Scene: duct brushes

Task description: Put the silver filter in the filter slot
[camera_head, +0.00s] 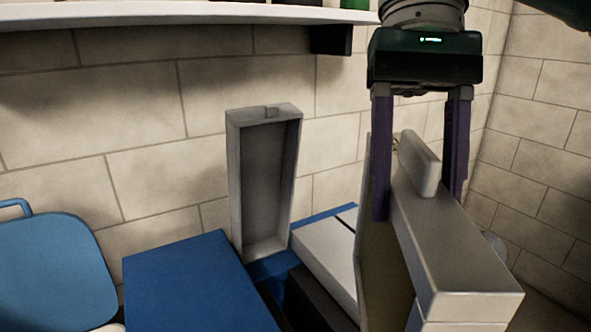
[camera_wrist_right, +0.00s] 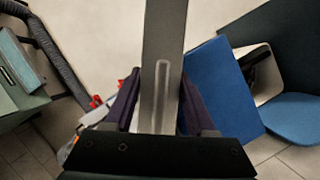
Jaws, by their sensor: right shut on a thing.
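My right gripper (camera_head: 418,185) has dark purple fingers and is shut on the raised tab of the silver filter (camera_head: 455,250), a pale grey block with a tan side face. The filter hangs in the air at the right of the head view, its lower part cut off by the frame. In the right wrist view the filter (camera_wrist_right: 165,35) runs upward as a grey bar between the fingers. A blue housing (camera_head: 190,285) has a grey lid (camera_head: 265,180) standing open behind it. A dark opening (camera_head: 308,300) shows beside the blue top, left of the filter; its inside is mostly hidden. My left gripper is out of view.
A white panel (camera_head: 325,250) lies right of the dark opening, partly behind the filter. A blue chair (camera_head: 50,270) stands at the left. A white shelf (camera_head: 180,14) crosses the top, before a block wall (camera_head: 130,95). The space above the blue top is clear.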

